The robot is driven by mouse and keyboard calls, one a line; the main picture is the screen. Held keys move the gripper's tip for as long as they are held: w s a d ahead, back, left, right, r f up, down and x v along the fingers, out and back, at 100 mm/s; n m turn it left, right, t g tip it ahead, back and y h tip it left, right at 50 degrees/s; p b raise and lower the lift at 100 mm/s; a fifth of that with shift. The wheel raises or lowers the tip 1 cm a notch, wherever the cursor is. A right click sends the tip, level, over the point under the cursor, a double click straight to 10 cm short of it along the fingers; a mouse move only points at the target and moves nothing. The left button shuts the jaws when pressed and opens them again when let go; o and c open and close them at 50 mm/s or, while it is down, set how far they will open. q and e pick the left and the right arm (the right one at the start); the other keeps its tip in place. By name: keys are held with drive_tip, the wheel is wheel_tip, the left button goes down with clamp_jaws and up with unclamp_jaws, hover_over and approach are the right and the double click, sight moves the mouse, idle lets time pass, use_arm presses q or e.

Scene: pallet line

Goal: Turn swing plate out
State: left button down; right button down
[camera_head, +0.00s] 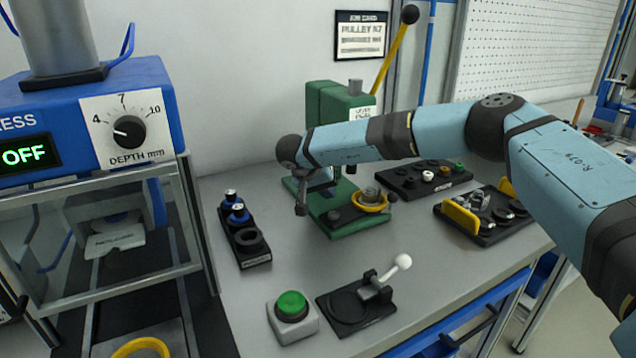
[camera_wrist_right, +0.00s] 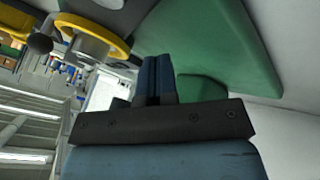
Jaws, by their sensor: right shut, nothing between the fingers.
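The swing plate appears to be the yellow ring-shaped plate (camera_head: 373,209) on the base of the green press (camera_head: 345,226), with a dark round knob (camera_head: 392,197) at its right side. A grey metal part (camera_head: 370,192) sits within the ring. In the right wrist view the yellow plate (camera_wrist_right: 110,32) and its dark knob (camera_wrist_right: 40,43) are at the upper left. My right gripper (camera_head: 301,208) points down at the left side of the press, apart from the plate. Its fingers (camera_wrist_right: 158,75) are together and empty. My arm hides part of the press. My left gripper is not seen.
A black tray of small parts (camera_head: 452,183) lies behind the plate to the right, and another tray with yellow ends (camera_head: 488,236) stands nearer. A black holder (camera_head: 253,259) stands left. A green button (camera_head: 291,305) and a white-knobbed lever (camera_head: 402,262) are in front. Bench between is clear.

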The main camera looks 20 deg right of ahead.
sight(358, 202)
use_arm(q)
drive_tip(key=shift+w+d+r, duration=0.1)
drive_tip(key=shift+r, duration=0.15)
use_arm(e)
drive_tip(key=shift+s+d, duration=0.3)
drive_tip(key=shift+d, duration=0.3)
drive_tip(key=shift+s+d, duration=0.3)
drive_tip(key=shift+d, duration=0.3)
drive_tip(key=shift+s+d, duration=0.3)
drive_tip(key=shift+d, duration=0.3)
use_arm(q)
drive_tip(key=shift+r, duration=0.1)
use_arm(e)
drive_tip(key=shift+d, duration=0.1)
drive_tip(key=shift+s+m, duration=0.15)
drive_tip(key=shift+m, duration=0.25)
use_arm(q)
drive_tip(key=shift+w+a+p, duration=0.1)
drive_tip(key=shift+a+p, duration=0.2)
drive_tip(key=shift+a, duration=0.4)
use_arm(e)
drive_tip(key=shift+d, duration=0.1)
